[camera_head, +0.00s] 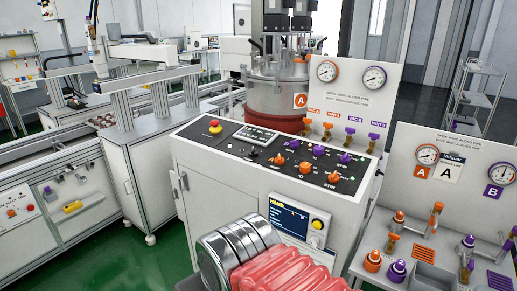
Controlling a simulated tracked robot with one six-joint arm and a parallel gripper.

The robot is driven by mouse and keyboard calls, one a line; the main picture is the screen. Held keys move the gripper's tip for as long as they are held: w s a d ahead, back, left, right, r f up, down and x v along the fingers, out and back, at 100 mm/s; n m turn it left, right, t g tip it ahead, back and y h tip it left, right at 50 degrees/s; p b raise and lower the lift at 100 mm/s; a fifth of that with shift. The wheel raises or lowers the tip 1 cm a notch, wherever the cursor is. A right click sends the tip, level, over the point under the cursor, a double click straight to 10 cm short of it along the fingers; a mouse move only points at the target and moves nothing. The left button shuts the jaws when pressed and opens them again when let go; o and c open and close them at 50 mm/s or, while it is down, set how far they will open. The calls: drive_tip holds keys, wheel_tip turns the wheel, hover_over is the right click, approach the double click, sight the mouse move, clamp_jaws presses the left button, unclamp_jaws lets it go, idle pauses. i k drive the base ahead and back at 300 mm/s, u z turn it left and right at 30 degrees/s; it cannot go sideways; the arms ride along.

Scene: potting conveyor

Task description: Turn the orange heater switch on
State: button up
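The control console (225,152) stands in the middle of the view with a dark top panel. My gripper is out of view. A silver and red ribbed part, apparently of my arm, fills the bottom middle in front of the console.
A red emergency button (214,127) is on the panel's left. A metal tank (280,82) stands behind the console. A board with gauges (352,88) and valves rises at its back right. A right-hand station (440,235) holds more orange and purple fittings. Green floor (150,265) is clear at left.

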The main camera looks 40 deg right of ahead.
sight(279, 160)
drive_tip(key=z, duration=0.2)
drive_tip(key=i, duration=1)
drive_tip(key=z, duration=0.45)
